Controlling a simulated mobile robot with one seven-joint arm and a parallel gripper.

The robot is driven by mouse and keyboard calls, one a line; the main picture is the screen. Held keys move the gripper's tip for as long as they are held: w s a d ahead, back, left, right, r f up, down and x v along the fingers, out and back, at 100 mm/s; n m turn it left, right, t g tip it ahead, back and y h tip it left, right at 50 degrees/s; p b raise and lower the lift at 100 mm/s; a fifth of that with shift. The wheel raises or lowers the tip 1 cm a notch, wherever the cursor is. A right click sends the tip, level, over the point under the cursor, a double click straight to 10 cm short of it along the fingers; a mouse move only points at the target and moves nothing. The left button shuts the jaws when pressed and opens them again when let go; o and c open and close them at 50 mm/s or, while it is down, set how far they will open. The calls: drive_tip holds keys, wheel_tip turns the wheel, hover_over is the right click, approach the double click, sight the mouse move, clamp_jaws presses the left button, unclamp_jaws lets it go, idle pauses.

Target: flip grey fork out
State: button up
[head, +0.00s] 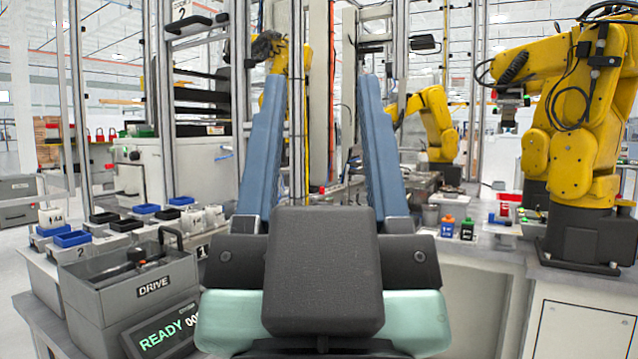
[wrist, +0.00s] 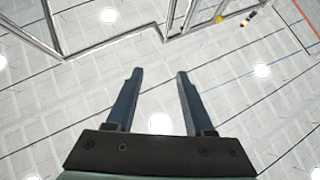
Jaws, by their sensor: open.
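My gripper (head: 320,80) is raised in the middle of the head view, its two blue fingers upright and wide apart. Nothing is between the fingers. The wrist view also shows the open gripper (wrist: 159,72), with no object near it. I cannot make out a grey fork in either view. A grey box labelled DRIVE (head: 128,295) stands at the lower left with a dark handle and a small red-topped part on it. My gripper is to the right of this box and apart from it.
A READY display (head: 162,336) leans in front of the box. Blue trays (head: 72,239) and dark trays lie on the left bench. A yellow robot arm (head: 575,130) stands at the right. Small orange and blue containers (head: 448,226) stand on the right bench. Metal posts rise behind my gripper.

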wheel_tip(320, 180, up, 8)
drive_tip(key=p, duration=0.7)
drive_tip(key=c, duration=0.7)
wheel_tip(320, 180, up, 22)
drive_tip(key=p, duration=2.2)
clamp_jaws()
drive_tip(key=shift+f, duration=0.1)
drive_tip(key=shift+w, duration=0.15)
